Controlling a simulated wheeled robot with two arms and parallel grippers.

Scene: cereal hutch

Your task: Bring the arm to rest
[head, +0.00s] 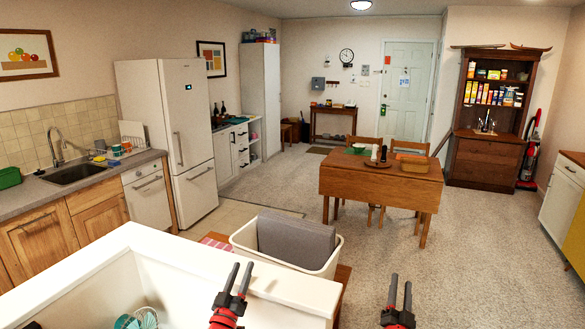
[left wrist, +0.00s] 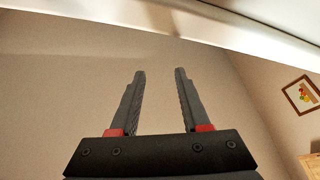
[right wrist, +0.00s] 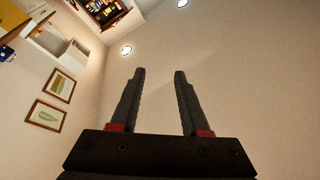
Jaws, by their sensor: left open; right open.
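My left gripper (head: 239,279) is at the bottom middle of the head view, in front of the white counter ledge. Its two fingers are apart with nothing between them, and they also show open and empty in the left wrist view (left wrist: 160,75). My right gripper (head: 401,290) is at the bottom right of the middle, over the carpet. Its fingers are apart and empty, and the right wrist view (right wrist: 160,75) shows the same. Both grippers point upward, with wall and ceiling behind them in the wrist views.
A white ledge (head: 180,254) stands close at the lower left, beside a cream bin (head: 334,262) holding a grey block. A wooden table (head: 370,185) with chairs stands mid-room. A cereal hutch (head: 489,150) is at the far right. Carpet (head: 480,255) right of the table is clear.

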